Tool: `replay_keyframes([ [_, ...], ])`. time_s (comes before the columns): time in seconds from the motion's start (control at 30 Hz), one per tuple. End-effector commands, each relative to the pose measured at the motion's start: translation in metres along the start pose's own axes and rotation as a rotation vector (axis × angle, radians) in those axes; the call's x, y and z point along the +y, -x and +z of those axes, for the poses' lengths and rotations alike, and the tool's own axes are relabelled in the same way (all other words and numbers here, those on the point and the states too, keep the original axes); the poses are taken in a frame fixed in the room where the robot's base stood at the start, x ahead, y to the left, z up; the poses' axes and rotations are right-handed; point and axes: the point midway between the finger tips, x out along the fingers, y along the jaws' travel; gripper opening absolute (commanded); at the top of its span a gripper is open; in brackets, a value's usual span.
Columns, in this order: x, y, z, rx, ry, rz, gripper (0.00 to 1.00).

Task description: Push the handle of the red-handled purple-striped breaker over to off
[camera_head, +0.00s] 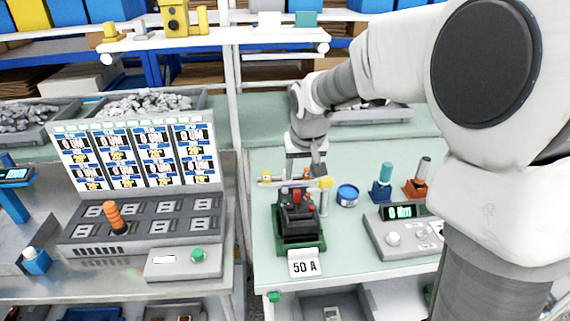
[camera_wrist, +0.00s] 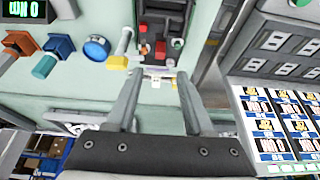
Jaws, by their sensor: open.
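A dark breaker (camera_head: 297,222) with red parts on top stands in a green holder (camera_head: 300,246) on the right bench, behind a "50 A" card. It also shows at the top of the wrist view (camera_wrist: 177,22), with red parts near its front end. I cannot make out a purple stripe, and which red part is the handle is unclear. My gripper (camera_head: 305,172) is just behind and above the breaker in the head view. In the wrist view my gripper (camera_wrist: 158,76) has its fingers apart, with nothing held between them; the breaker's near end lies just beyond the tips.
A thin bar with yellow ends (camera_head: 325,183) stands close behind the breaker. To the right are a blue round tin (camera_head: 347,194), teal and grey-handled tools, and a meter box (camera_head: 400,234). A panel with several displays (camera_head: 137,152) stands on the left bench.

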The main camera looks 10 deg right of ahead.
Motion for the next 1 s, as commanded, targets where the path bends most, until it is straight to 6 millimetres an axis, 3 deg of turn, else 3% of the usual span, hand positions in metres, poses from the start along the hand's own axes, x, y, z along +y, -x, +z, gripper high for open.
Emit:
replay_keyframes([
  [0.03, 0.000, -0.014, 0.002, -0.005, 0.000, -0.001, 0.53],
  [0.2, 0.000, -0.049, 0.001, -0.004, 0.001, 0.000, 0.53],
  [0.4, 0.000, -0.077, 0.001, -0.001, 0.001, 0.000, 0.53],
  [0.83, 0.000, -0.088, 0.000, 0.001, 0.000, 0.000, 0.53],
  [0.87, 0.000, -0.088, 0.000, 0.001, 0.000, 0.000, 0.51],
  [1.0, 0.000, -0.087, 0.000, 0.000, 0.000, 0.000, 0.26],
])
